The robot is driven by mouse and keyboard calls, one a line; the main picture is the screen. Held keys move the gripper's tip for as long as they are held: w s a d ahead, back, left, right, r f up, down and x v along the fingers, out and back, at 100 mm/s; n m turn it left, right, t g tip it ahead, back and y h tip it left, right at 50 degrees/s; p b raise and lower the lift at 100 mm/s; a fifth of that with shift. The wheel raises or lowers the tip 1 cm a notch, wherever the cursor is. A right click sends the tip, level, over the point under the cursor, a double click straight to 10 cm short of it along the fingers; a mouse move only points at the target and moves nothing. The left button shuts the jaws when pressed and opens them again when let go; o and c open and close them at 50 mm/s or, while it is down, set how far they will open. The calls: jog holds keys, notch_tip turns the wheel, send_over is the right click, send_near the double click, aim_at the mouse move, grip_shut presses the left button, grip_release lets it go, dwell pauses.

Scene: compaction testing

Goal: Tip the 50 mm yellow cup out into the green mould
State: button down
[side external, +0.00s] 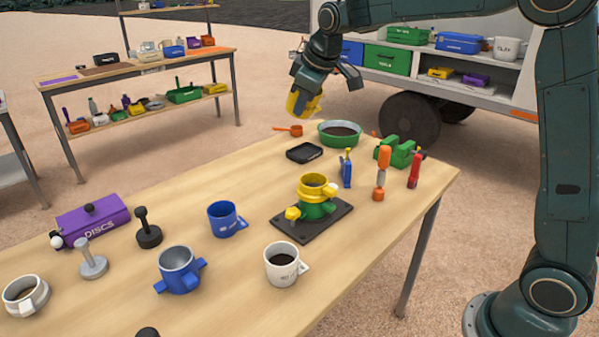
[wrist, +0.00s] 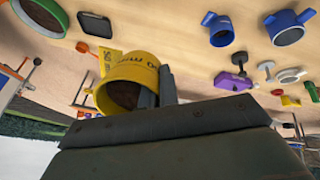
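My gripper (side external: 310,84) is shut on the yellow cup (side external: 302,103), held in the air above the far end of the table and tilted. In the wrist view the cup (wrist: 138,72) shows "mm" lettering and brown soil inside its mouth; the gripper fingers (wrist: 156,86) are at its side. The green mould (side external: 317,210) stands upright on a black base plate (side external: 335,222), with a yellow collar (side external: 312,181) on top. The cup is well apart from the mould, up and behind it. The mould is not clearly visible in the wrist view.
A green pan of soil (side external: 339,141) and an orange scoop (side external: 294,130) lie below the cup. A black tray (side external: 304,152), a blue tool (side external: 347,170) and orange-handled tool (side external: 382,165) surround the mould. White (side external: 283,280) and blue (side external: 223,222) cups stand nearer.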

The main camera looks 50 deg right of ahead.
jog(key=shift+w+f+t, duration=0.15)
jog(key=shift+f+t, duration=0.1)
jog(key=shift+t, duration=1.05)
jog(key=shift+w+f+t, duration=0.15)
jog(key=shift+f+t, duration=0.05)
jog(key=shift+t, duration=1.1)
jog(key=shift+w+f+t, duration=0.1)
jog(key=shift+f+t, duration=0.2)
jog(key=shift+t, duration=0.55)
jog(key=shift+f+t, duration=0.25)
jog(key=shift+t, duration=0.6)
jog(key=shift+s+f+m+t, duration=0.1)
jog(key=shift+f+m+t, duration=0.05)
jog(key=shift+t, duration=1.2)
jog(key=shift+s+f+m+t, duration=0.1)
jog(key=shift+f+t, duration=0.05)
jog(key=shift+t, duration=1.15)
jog(key=shift+f+m+t, duration=0.15)
jog(key=shift+t, duration=1.2)
jog(key=shift+r, duration=0.25)
